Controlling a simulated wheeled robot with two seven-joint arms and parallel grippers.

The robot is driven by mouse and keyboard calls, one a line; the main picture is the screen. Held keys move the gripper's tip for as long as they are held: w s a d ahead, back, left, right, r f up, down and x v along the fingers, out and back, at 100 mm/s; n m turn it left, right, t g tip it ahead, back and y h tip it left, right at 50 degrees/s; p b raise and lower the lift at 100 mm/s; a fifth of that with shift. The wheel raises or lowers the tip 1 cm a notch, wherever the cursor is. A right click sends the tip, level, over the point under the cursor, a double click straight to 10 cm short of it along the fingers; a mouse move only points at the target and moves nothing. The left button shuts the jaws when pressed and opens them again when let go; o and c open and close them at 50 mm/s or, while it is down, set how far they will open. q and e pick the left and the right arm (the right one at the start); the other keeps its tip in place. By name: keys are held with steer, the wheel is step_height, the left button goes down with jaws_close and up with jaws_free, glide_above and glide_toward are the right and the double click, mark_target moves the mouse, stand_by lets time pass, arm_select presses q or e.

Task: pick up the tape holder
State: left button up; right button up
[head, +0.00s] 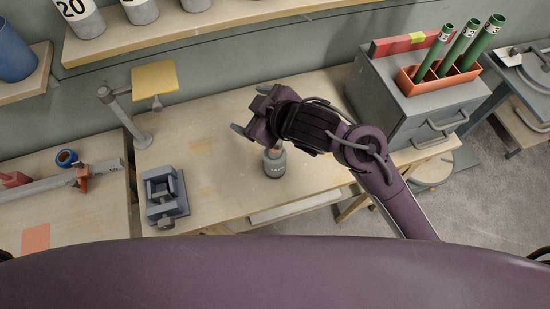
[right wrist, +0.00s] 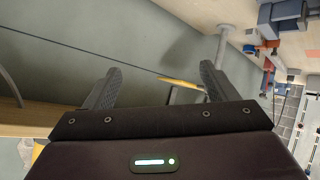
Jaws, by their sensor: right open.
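A small blue ring-shaped roll (head: 66,157) on the left bench looks most like the tape holder. It lies beside a long grey bar with red-orange clamps (head: 83,177). My right gripper (head: 251,108) is open and empty, above the middle of the wooden bench, well to the right of the blue roll. In the head view it is just above and left of a grey bottle (head: 275,163), whose top it partly overlaps. In the right wrist view the fingers (right wrist: 158,86) are spread, with a yellow plate (right wrist: 180,82) farther off between them. My left gripper is not in view.
A grey stand (head: 142,138) with a yellow plate and a grey vise (head: 165,196) stand on the bench. A grey drawer cabinet (head: 410,110) at right bears an orange holder with green tubes. A shelf (head: 165,34) runs along the wall. The bench middle is mostly clear.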

steer(key=s+a+n+g+y, duration=0.1)
steer(key=a+n+g+y, duration=0.15)
steer(key=a+n, duration=0.3)
steer(key=n+g+h, duration=0.5)
steer(key=g+h, duration=0.1)
steer(key=g, duration=0.2)
glide_toward(275, 152)
steer(key=shift+m, duration=0.25)
steer(key=f, duration=0.2)
steer(key=a+f, duration=0.1)
steer(key=f, duration=0.1)
steer(key=shift+w+f, duration=0.2)
steer(key=shift+f, duration=0.15)
steer(key=shift+x, duration=1.25)
steer(key=p+x, duration=0.2)
steer(key=x, duration=0.2)
steer(key=shift+w+f, duration=0.15)
steer(key=shift+a+f+t, duration=0.1)
steer(key=shift+f+t, duration=0.15)
steer(key=shift+f, duration=0.15)
steer(key=shift+c, duration=0.5)
steer(key=c, duration=1.4)
